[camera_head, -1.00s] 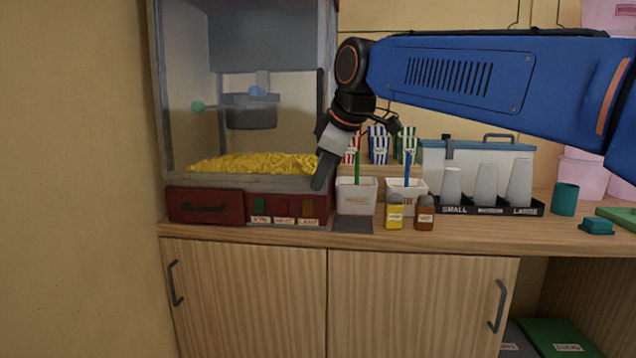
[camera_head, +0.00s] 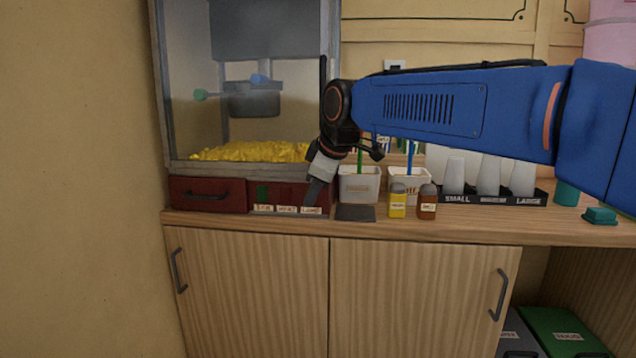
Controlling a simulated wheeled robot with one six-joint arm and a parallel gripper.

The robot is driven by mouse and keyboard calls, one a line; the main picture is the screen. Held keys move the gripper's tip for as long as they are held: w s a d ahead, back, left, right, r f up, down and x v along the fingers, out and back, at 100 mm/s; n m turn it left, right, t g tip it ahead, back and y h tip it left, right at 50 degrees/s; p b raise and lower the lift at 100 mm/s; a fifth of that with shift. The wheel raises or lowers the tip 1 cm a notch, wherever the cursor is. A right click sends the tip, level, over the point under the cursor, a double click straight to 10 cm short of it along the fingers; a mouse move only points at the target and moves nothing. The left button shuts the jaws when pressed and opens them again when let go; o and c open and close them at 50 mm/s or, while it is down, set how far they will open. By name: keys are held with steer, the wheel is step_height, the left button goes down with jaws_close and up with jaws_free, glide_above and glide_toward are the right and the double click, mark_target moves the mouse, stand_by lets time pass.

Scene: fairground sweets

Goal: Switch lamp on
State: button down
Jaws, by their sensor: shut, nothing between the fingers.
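The popcorn machine (camera_head: 250,168) stands at the left end of the counter, with yellow popcorn behind its glass. Its dark red front panel carries a row of switches above small white labels. The left switch (camera_head: 262,192) is green and the middle switch (camera_head: 287,194) is red. The right switch is hidden behind my gripper; its label (camera_head: 311,210) shows just below and is too small to read surely. My gripper (camera_head: 312,199) is shut and empty, pointing down in front of the right switch. I cannot tell whether it touches the switch.
A dark red drawer (camera_head: 207,194) is left of the switches. White tubs (camera_head: 359,187) with a green and a blue handle, a yellow shaker (camera_head: 398,203) and a brown shaker (camera_head: 427,204) stand close on the right. A dark mat (camera_head: 355,213) lies in front.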

steer(key=shift+w+f, duration=0.3)
steer(key=shift+w, duration=0.5)
steer(key=shift+w+f, duration=0.35)
steer(key=shift+w, duration=0.45)
steer(key=shift+w+f, duration=0.3)
steer(key=shift+w, duration=0.5)
steer(key=shift+a, duration=0.1)
steer(key=shift+w+f, duration=0.1)
steer(key=shift+w, duration=0.15)
steer(key=shift+r, duration=0.9)
